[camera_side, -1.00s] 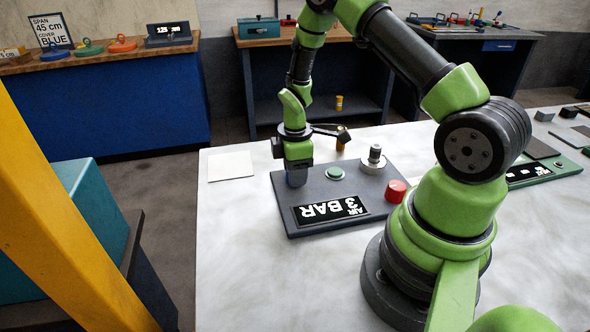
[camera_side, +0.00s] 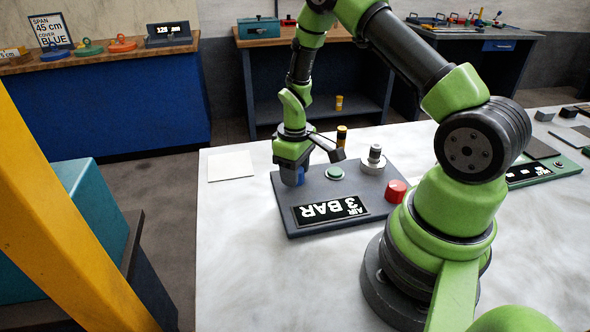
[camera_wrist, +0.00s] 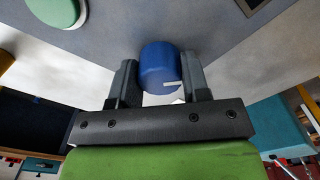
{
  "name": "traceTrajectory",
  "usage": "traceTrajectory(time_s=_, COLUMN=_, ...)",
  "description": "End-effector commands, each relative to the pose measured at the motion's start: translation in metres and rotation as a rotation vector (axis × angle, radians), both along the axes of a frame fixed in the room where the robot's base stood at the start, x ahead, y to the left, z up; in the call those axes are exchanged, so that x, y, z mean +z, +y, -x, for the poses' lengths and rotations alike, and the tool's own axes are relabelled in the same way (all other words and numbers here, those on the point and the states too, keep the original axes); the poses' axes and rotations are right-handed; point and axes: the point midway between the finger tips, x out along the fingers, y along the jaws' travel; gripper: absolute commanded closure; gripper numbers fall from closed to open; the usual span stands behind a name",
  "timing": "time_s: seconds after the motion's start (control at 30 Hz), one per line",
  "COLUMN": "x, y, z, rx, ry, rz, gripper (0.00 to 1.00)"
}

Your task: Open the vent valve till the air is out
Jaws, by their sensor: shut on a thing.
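A blue knob (camera_wrist: 159,66) with a white mark stands on the grey control panel (camera_side: 281,223). My gripper (camera_wrist: 158,84) is shut on the blue knob, with a finger on each side of it in the wrist view. In the side view my gripper (camera_side: 294,172) points down over the panel's left end, and part of the blue knob (camera_side: 299,175) shows beside it. The panel's display (camera_side: 331,209) reads AIR 3 BAR, upside down in the picture.
On the same panel are a green button (camera_side: 335,173), a silver knob (camera_side: 375,156) and a red button (camera_side: 396,190). A yellow-and-black cylinder (camera_side: 341,138) stands behind the panel. A white plate (camera_side: 231,166) lies to the left. The table in front is clear.

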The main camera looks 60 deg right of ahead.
Motion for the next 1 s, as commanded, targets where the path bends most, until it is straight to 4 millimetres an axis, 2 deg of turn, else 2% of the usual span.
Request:
traceTrajectory(time_s=0.6, x=0.0006, y=-0.0001, z=-0.0001, rx=-0.556, ry=-0.001, rz=0.000, gripper=0.81)
traceTrajectory(time_s=1.0, x=0.0007, y=-0.0001, z=-0.0001, rx=-0.758, ry=0.000, rz=0.000, gripper=0.81)
